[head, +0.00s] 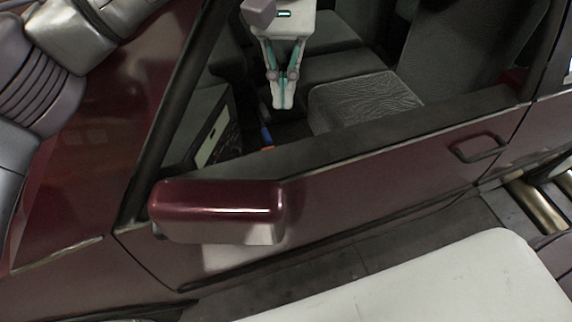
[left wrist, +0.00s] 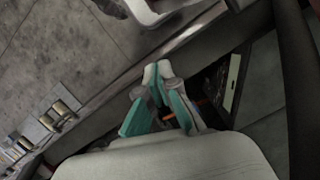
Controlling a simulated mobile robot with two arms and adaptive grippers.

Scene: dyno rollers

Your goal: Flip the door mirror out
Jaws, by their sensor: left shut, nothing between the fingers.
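The door mirror (head: 217,212) is a glossy dark red housing at the front corner of the car door's window. Its long side runs back along the door, close to the window edge. My left gripper (head: 283,104) is beyond the door's window edge, over the car's interior, with its fingers pointing down. It is apart from the mirror, to its upper right in the head view. The left wrist view shows the same fingers (left wrist: 152,75) together and empty. A pale shape at that view's top edge may be the mirror; I cannot tell. My right gripper is not visible.
The dark red door (head: 390,190) has a black window edge (head: 350,138) and a handle (head: 480,147). The window is open. A patterned grey seat (head: 365,102) lies inside. Metal rollers (head: 540,203) are in the floor at right. The slanted window pillar (head: 180,105) stands left of the gripper.

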